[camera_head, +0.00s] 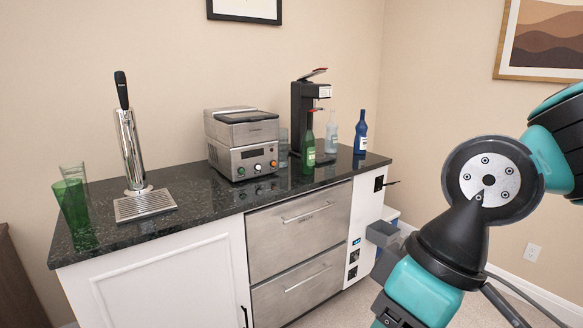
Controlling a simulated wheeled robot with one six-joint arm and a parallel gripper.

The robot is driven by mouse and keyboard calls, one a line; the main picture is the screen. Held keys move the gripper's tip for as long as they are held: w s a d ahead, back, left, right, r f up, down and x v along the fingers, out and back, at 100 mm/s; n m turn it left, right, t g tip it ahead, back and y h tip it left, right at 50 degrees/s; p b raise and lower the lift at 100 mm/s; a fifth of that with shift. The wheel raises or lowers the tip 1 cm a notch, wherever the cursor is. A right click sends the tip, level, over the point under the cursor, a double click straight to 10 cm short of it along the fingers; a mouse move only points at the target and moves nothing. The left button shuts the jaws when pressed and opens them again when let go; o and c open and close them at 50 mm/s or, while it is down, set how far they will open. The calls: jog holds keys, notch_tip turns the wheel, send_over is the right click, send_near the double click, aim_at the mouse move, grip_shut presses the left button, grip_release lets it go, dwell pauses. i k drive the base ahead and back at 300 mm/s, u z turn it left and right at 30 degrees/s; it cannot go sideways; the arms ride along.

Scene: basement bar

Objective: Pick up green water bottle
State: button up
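The green bottle (308,154) stands upright on the dark stone counter, near its front edge, just right of the grey countertop machine. Its neck shows in front of the black dispenser. My arm is at the right side of the view, in front of the counter's right end. Grey blocks at its lower left look like part of my gripper (382,250). They are low, right of and well apart from the bottle. The fingertips do not show clearly, so I cannot tell whether it is open or shut. I see nothing held there.
A clear bottle (331,133) and a blue bottle (361,133) stand right of the green one. The black dispenser (304,105) and steel machine (243,142) stand nearby. A tap (131,145) and green glass (73,203) are at left. The counter (212,203) is clear between tap and machine.

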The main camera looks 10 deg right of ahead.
aim_at(309, 138)
jog(key=z, duration=0.1)
jog(key=i, duration=0.3)
jog(key=k, duration=1.15)
jog(key=z, duration=1)
jog(key=i, duration=1.3)
jog(key=u, duration=0.8)
jog(key=i, duration=0.55)
jog(key=u, duration=0.6)
